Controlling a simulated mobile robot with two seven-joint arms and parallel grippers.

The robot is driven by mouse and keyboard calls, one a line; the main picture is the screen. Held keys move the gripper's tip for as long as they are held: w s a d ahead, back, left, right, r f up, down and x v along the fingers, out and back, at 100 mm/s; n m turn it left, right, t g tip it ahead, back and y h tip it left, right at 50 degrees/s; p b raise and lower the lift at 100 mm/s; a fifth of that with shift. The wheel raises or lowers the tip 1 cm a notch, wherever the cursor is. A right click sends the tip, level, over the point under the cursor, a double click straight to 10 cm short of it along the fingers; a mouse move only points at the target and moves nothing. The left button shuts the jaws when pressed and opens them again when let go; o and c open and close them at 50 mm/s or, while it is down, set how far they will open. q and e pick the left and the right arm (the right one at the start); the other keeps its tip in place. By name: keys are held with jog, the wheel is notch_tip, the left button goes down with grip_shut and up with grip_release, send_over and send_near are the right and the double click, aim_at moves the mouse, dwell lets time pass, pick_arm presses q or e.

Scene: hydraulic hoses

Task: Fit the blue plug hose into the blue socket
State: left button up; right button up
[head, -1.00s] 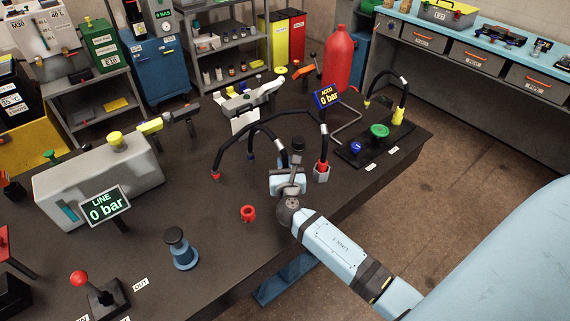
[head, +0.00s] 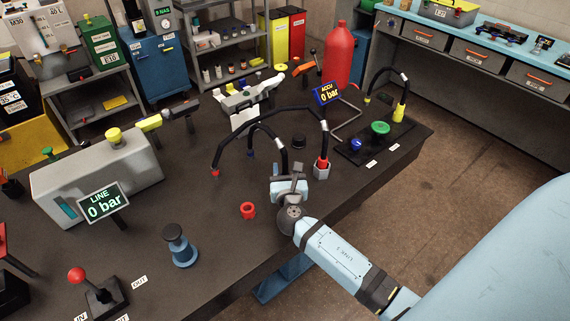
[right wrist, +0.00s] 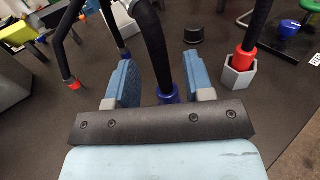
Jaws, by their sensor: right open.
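The blue plug hose is a black arched hose (head: 267,127) with blue ends. Its left blue end (head: 250,153) rests on the table and also shows in the right wrist view (right wrist: 124,52). Its other blue end (right wrist: 168,95) appears between the fingers of my right gripper (right wrist: 162,85). My right gripper (head: 289,184) is open, low over the table, its fingers on either side of that end; contact cannot be told. A blue cylinder with a dark flanged top (head: 181,246) stands front left, possibly the blue socket. My left gripper is not in view.
A taller red-ended hose (head: 290,109) arches behind, one end in a grey hex holder (head: 322,171). The LINE display (head: 104,203) stands left. The table's front middle is clear.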

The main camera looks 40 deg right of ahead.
jog(key=b+v, duration=0.1)
jog(key=v, duration=1)
jog(key=shift+r, duration=0.1)
